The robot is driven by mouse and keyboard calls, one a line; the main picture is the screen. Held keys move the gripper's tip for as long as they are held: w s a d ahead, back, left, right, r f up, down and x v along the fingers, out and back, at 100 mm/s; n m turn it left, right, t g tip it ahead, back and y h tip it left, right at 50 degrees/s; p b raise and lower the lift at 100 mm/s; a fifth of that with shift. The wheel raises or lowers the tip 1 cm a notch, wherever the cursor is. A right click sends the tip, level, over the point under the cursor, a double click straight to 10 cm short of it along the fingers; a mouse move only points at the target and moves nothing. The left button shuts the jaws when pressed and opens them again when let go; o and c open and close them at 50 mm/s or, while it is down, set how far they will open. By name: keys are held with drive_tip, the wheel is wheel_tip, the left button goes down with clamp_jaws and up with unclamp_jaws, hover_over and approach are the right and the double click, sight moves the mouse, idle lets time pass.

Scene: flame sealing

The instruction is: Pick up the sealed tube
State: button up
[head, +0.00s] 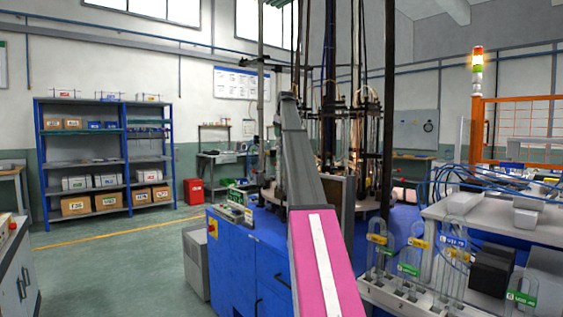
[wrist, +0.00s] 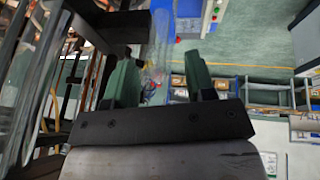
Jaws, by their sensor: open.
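My gripper (wrist: 159,58) shows in the wrist view with two green fingers spread apart. A clear glass tube (wrist: 161,38) appears upright in the picture between and beyond the fingertips. No finger is seen closed on it, and how far it is from them is hard to tell. I cannot tell whether its end is sealed. In the head view my arm reaches over the blue machine (head: 239,262), and its far end hides the gripper and the tube there.
Dark posts and hoses of the machine (head: 389,110) stand close to my arm's far end. Larger glass pieces (wrist: 40,85) crowd the left of the wrist view. Labelled glass tubes (head: 455,245) stand at right. Blue shelves (head: 127,165) are at left, with open floor before them.

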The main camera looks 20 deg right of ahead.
drive_tip(key=shift+w+f, duration=0.3)
drive_tip(key=shift+f, duration=0.35)
clamp_jaws()
